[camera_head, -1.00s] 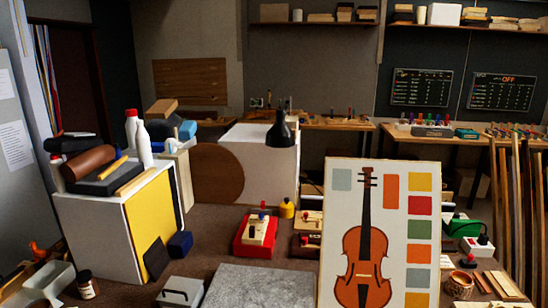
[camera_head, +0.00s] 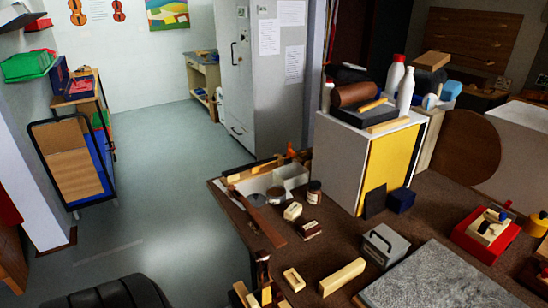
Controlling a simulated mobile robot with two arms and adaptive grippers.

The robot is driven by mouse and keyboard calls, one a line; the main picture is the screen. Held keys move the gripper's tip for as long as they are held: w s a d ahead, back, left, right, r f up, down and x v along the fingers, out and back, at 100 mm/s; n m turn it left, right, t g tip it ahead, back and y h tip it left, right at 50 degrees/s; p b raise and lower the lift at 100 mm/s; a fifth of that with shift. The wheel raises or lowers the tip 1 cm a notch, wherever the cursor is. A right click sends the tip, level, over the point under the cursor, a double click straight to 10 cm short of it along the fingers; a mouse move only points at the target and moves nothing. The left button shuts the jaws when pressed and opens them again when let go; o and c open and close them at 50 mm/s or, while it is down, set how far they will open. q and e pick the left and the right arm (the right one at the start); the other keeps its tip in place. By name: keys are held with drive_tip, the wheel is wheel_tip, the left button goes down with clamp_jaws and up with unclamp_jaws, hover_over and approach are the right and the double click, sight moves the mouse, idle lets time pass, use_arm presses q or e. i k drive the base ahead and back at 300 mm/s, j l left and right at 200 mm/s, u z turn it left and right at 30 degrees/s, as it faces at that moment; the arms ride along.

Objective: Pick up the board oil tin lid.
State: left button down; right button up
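I cannot make out the board oil tin lid for certain. A flat, dark grey round piece (camera_head: 257,200) lies at the left end of the brown bench, and a brownish round piece (camera_head: 276,195) is right beside it; either is too small to identify. A small dark jar (camera_head: 314,192) with a pale label stands upright to their right. Neither of my grippers shows in the view.
The bench (camera_head: 335,235) carries a cream block (camera_head: 342,277), a grey box with a black handle (camera_head: 384,245), a stone slab (camera_head: 435,280) and a white-and-yellow cabinet (camera_head: 362,160) loaded with bottles. The grey floor (camera_head: 170,210) left of the bench is mostly clear.

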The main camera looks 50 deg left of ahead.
sight(256, 200)
drive_tip(key=u, duration=1.5)
